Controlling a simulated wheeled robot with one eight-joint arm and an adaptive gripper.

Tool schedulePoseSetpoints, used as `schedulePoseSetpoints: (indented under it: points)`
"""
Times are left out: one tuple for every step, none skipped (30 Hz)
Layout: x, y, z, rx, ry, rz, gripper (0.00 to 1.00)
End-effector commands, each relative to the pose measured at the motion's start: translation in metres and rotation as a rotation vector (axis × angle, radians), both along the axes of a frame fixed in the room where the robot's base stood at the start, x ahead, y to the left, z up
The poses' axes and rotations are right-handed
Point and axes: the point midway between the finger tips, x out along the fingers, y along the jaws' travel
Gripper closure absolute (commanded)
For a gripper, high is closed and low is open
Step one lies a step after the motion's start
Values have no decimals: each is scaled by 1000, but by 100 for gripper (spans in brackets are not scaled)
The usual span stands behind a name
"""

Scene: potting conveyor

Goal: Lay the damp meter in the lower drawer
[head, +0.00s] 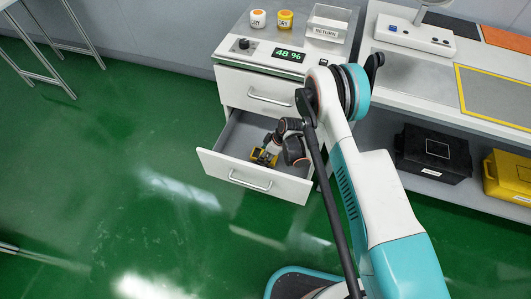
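The lower drawer (226,168) of the white cabinet is pulled open, and its grey inside shows. A small yellow and black device (259,156), which looks like the damp meter, is inside the drawer outline near the front. My gripper (268,150) reaches down into the drawer, with its dark fingers at the device. The fingers are too small and partly hidden to tell whether they are closed on it. I cannot tell whether the device rests on the drawer floor or hangs just above it.
The upper drawer (268,91) is shut. On the cabinet top are a white jar (258,19), a yellow jar (285,20), a "48 %" display (289,55) and a RETURN tray (327,31). A black case (432,153) and a yellow case (508,177) stand under the right bench.

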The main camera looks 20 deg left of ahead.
Motion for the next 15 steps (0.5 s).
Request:
schedulePoseSetpoints:
  points:
    - [0,0,0,0,0,0,78]
    - [0,0,0,0,0,0,44]
    - [0,0,0,0,0,0,35]
    - [0,0,0,0,0,0,29]
    - [0,0,0,0,0,0,29]
    - [0,0,0,0,0,0,29]
    - [0,0,0,0,0,0,29]
    - [0,0,0,0,0,0,29]
    - [0,0,0,0,0,0,29]
    - [0,0,0,0,0,0,29]
    - [0,0,0,0,0,0,29]
    - [0,0,0,0,0,0,29]
    - [0,0,0,0,0,0,29]
    - [0,0,1,0,0,0,29]
    - [0,0,2,0,0,0,29]
